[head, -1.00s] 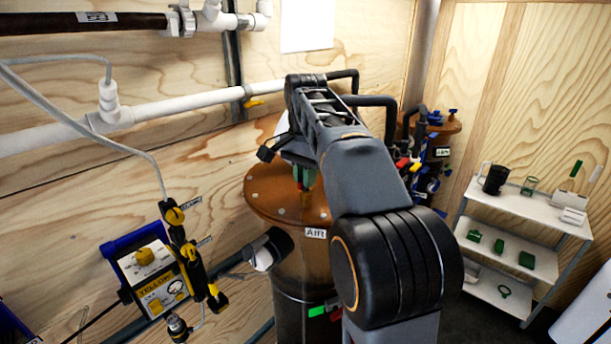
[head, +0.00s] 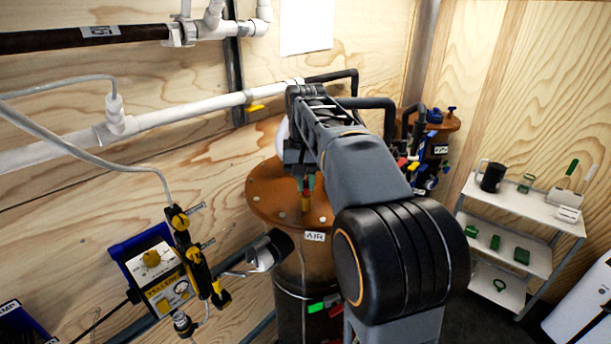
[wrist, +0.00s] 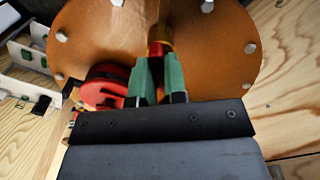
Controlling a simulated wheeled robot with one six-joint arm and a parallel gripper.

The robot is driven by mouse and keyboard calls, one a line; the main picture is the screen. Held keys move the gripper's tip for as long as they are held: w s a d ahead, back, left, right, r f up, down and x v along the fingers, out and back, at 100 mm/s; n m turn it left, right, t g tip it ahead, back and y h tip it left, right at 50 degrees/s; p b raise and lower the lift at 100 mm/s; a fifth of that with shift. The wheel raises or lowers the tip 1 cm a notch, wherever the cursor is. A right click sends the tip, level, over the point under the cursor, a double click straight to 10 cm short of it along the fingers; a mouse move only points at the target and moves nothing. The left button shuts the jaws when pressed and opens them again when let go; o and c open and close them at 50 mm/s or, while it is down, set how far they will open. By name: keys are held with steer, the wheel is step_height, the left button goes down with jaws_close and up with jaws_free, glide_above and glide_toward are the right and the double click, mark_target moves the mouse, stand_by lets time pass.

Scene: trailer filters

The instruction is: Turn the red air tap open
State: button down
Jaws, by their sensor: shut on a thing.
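The copper-coloured tank top (head: 262,200) with a ring of bolts carries an AIR label (head: 314,237) on its front; the top also shows in the wrist view (wrist: 105,30). The red air tap (wrist: 155,68) shows in the wrist view as a small red part between my green fingertips, beside a brass fitting (wrist: 160,47). My gripper (head: 304,181) is over the middle of the tank top, pointing down, shut on the tap. The fingers hide most of the tap, so its angle cannot be told.
A larger red rounded part (wrist: 105,85) sits left of my fingers in the wrist view. A yellow-and-black panel (head: 165,280) and hanging hose fittings (head: 190,250) stand left of the tank. A white shelf (head: 510,205) is at the right. Pipes run along the wall behind.

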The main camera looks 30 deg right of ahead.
mark_target(305, 182)
steer(key=n+p, duration=0.2)
steer(key=n, duration=0.3)
steer(key=shift+r+n, duration=0.1)
steer(key=shift+n, duration=0.2)
steer(key=shift+n+p, duration=0.45)
steer(key=shift+n, duration=1.65)
steer(key=c, duration=1.2)
jaws_free()
steer(key=shift+o, duration=0.2)
step_height(305, 182, up, 14)
steer(key=p, duration=0.1)
steer(key=shift+f, duration=0.2)
